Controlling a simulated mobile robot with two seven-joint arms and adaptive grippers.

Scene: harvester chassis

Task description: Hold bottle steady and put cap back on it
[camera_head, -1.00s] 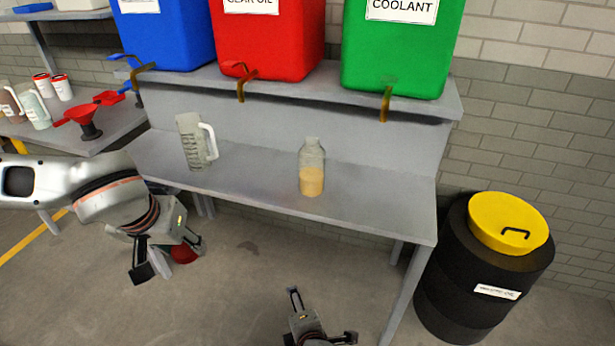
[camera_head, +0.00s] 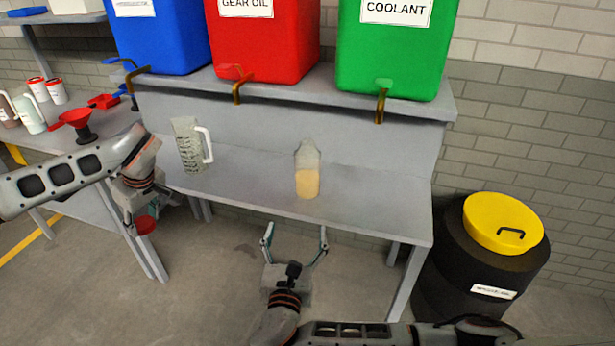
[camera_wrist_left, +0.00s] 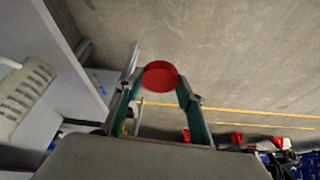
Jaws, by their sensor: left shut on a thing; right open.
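The bottle (camera_head: 307,172) stands upright on the grey workbench, clear, uncapped and partly filled with amber liquid. The red cap (camera_head: 145,225) is held by my left gripper (camera_head: 143,219), left of the bench's front edge and below its top. In the left wrist view the cap (camera_wrist_left: 160,75) sits between the fingertips of my left gripper (camera_wrist_left: 160,82), its round side showing. My right gripper (camera_head: 295,240) is open and empty, in front of the bench and below the bottle, apart from it.
A clear measuring jug (camera_head: 187,146) stands left of the bottle on the workbench (camera_head: 375,205). Blue, red (camera_head: 262,50) and green (camera_head: 392,50) tanks with taps sit on the shelf above. A black drum (camera_head: 450,270) with a yellow lid stands right. A red funnel (camera_head: 78,122) is on the left table.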

